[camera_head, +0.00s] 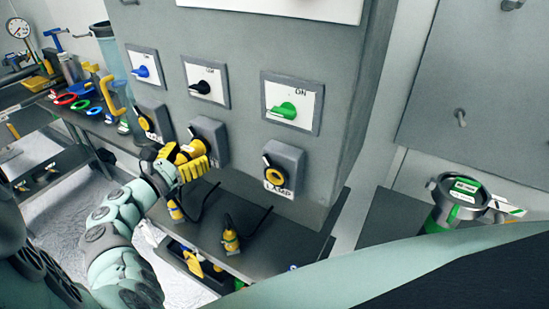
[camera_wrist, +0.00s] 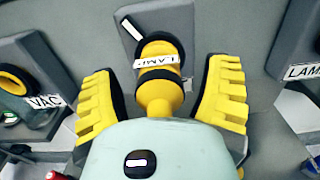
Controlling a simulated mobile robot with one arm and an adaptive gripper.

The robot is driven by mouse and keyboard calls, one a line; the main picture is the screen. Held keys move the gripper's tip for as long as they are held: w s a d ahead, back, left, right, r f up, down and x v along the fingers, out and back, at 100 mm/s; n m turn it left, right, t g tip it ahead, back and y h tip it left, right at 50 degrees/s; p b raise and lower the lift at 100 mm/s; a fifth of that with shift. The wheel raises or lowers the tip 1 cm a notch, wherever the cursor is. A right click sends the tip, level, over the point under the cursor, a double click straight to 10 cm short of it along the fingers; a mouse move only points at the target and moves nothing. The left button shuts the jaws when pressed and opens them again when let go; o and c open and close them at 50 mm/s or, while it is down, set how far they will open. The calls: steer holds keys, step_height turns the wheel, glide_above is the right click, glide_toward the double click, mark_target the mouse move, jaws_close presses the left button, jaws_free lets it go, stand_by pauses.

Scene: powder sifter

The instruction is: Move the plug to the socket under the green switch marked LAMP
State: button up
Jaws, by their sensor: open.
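The yellow plug (camera_wrist: 158,95) with a LAMP label sits at the middle socket (camera_head: 214,137), under the black switch (camera_head: 205,83). Its black ring faces the socket. My gripper (camera_wrist: 159,76) is open, with one yellow ridged finger on each side of the plug and visible gaps to it. In the head view my gripper (camera_head: 188,164) partly hides the plug and that socket. The green switch (camera_head: 286,110) is on the right of the panel. Below it is the LAMP socket (camera_head: 286,160), with a yellow ring and no plug in it.
A blue switch (camera_head: 145,68) is above the left socket (camera_head: 150,122), marked VAC in the wrist view. Yellow plugs with black cords (camera_head: 230,240) are on the dark shelf below the panel. A metal container (camera_head: 456,197) stands at right.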

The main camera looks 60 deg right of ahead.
steer(key=shift+d, duration=0.65)
steer(key=shift+s+b, duration=0.1)
steer(key=shift+b, duration=0.65)
stand_by(0.7)
steer(key=shift+r, duration=0.1)
jaws_close()
stand_by(0.6)
steer(key=shift+a, duration=0.1)
steer(key=a+b, duration=0.2)
steer(key=a, duration=0.3)
steer(key=shift+s+a, duration=0.1)
steer(key=shift+a, duration=0.3)
stand_by(0.7)
